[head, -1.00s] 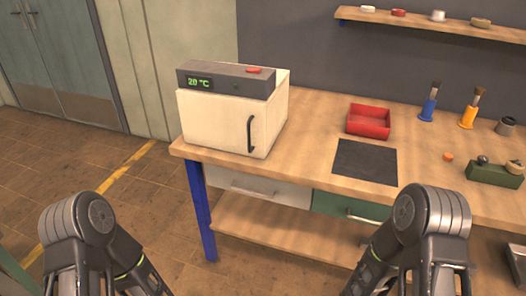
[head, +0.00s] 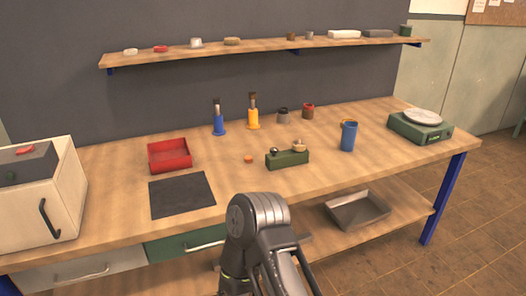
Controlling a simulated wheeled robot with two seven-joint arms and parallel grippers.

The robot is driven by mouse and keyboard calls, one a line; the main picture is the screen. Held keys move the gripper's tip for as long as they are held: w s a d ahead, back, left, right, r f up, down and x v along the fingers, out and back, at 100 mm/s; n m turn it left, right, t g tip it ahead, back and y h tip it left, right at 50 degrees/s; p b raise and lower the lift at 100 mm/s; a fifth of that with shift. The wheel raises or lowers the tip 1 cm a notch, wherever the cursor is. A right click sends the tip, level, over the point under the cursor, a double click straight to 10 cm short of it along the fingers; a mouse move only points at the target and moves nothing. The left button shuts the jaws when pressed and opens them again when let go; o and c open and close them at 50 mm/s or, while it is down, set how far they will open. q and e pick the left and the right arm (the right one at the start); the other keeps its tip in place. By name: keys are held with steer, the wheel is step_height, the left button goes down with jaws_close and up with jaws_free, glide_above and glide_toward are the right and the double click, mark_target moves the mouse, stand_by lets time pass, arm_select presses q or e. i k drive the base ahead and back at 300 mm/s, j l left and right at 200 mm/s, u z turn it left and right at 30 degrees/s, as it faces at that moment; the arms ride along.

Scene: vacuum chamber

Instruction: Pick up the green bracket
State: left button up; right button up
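No part is plainly recognisable as a green bracket. A low green block (head: 287,159) sits on the workbench right of centre in the head view, with a dark round knob and a pale knob on its top; I cannot tell whether it is the bracket. A small dark green item (head: 405,30) stands at the right end of the wall shelf, too small to identify. My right arm shows at the bottom middle, in front of the bench, but its gripper is out of view. My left arm and gripper are out of view.
The workbench (head: 345,180) carries a red tray (head: 169,155), a black mat (head: 181,195), blue (head: 218,122) and yellow (head: 253,118) brush-like tools, a blue cup (head: 348,136), a green scale (head: 420,126) and a white oven (head: 40,205). A metal tray (head: 357,210) lies below.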

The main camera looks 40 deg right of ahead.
mark_target(284, 159)
steer(key=z, duration=1.55)
steer(key=i+l+u, duration=0.35)
steer(key=i+l, duration=0.35)
steer(key=i+l+u, duration=0.2)
steer(key=i+l, duration=0.15)
steer(key=i+l+u, duration=0.2)
steer(key=l, duration=0.3)
steer(key=i+l+u, duration=0.2)
steer(key=i+l, duration=0.15)
steer(key=l, duration=0.15)
